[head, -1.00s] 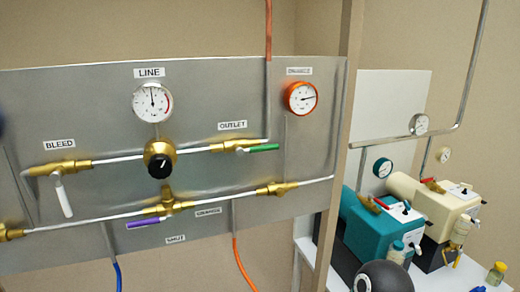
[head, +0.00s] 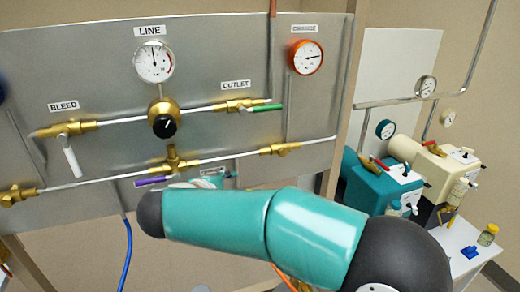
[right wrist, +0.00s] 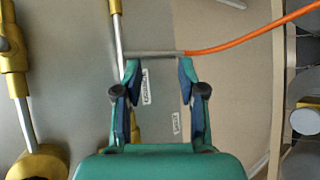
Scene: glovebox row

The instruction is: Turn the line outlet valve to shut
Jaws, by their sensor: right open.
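The outlet valve (head: 237,105) is a brass valve under the OUTLET label on the grey panel. Its green lever (head: 267,109) points right, roughly along the horizontal pipe. My right gripper (head: 217,177) is partly hidden behind my teal arm link, below the outlet valve and apart from its lever. In the right wrist view my right gripper (right wrist: 160,74) is open, with its two fingers apart and nothing held between them. I cannot make out the green lever in that view. My left gripper is not in view.
The panel (head: 210,60) also carries a LINE gauge (head: 154,61), a black-knobbed regulator (head: 164,125), a white bleed lever (head: 71,158), a purple lever (head: 152,181) and an ORANGE gauge (head: 305,57). A wooden post (head: 345,100) stands right of it. Teal and cream units stand further right.

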